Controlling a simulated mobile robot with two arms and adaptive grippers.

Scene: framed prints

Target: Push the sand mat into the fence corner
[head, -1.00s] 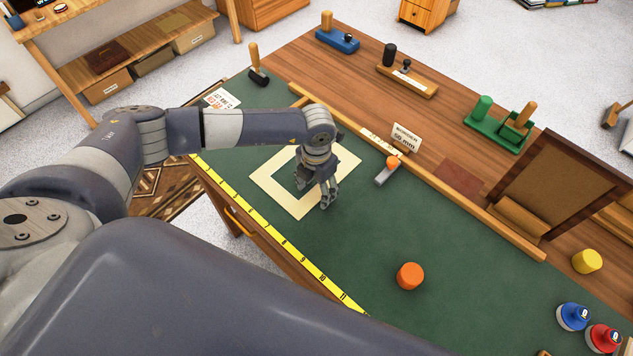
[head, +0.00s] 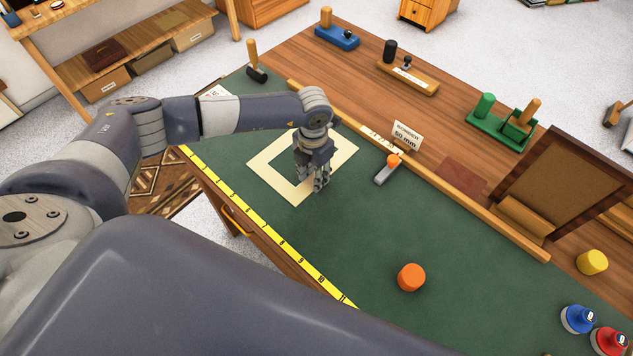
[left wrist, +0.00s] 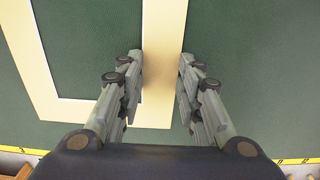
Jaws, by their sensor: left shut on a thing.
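The sand mat is a cream, window-cut frame (head: 270,176) lying flat on the green work surface (head: 350,235). In the left wrist view one strip of the mat (left wrist: 163,55) runs between the fingers. My left gripper (head: 314,187) points down at the mat's near right side and is shut on that strip. The wooden fence (head: 450,197) runs diagonally behind the mat, with green surface between them. My right gripper is out of view.
A grey stop with an orange knob (head: 386,170) sits against the fence, right of the mat. A white label card (head: 407,135) stands behind it. An orange cylinder (head: 411,277) stands on the green surface. A yellow ruler (head: 270,232) lines the front edge.

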